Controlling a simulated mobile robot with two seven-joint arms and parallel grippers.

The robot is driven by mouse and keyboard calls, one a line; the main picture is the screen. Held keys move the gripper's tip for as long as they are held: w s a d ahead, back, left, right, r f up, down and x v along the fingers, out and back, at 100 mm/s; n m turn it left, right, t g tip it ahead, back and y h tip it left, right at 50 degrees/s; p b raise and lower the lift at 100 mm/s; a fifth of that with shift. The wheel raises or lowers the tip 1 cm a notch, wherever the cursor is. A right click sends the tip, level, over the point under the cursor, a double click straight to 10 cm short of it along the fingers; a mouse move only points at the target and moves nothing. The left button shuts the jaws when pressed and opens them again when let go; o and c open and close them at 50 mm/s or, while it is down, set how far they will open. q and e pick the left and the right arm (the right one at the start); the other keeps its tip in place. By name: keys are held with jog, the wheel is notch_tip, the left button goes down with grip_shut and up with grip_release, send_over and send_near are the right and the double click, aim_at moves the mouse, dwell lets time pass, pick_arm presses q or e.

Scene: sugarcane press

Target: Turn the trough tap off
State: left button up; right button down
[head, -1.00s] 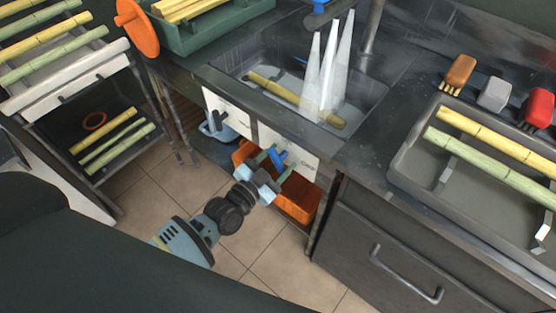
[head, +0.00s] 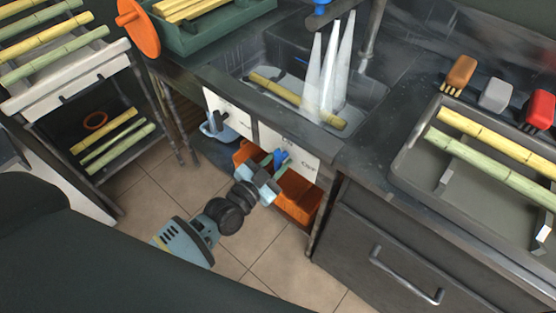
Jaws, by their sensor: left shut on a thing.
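A small blue tap handle (head: 279,157) sits on a white label plate (head: 303,160) on the front of the sink trough (head: 262,97). My left gripper (head: 277,167) is shut on this handle, its fingers covering part of it. The writing on the plate is too small to read surely. Several pale streams of water (head: 328,85) fall into the trough from the spout bar above. My right gripper is not in view.
An orange bin (head: 300,197) stands below the tap, close to my gripper. A second white plate (head: 228,112) with a dark lever is to the left. A yellow cane (head: 272,87) lies in the trough. A grey tray (head: 470,165) is on the right counter.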

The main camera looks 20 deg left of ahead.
aim_at(276, 166)
pick_arm(q)
jog(key=shift+s+d+f, duration=0.15)
jog(key=shift+d+f, duration=0.1)
dwell(0.4)
jog(key=o, duration=1.6)
jog(key=shift+a+r, duration=0.1)
jog(key=shift+r, duration=0.05)
jog(key=shift+c, duration=0.2)
jog(key=shift+a, duration=0.1)
jog(key=v, duration=0.6)
jog(key=shift+s, duration=0.35)
jog(key=shift+s+a, duration=0.2)
jog(key=shift+s, duration=0.25)
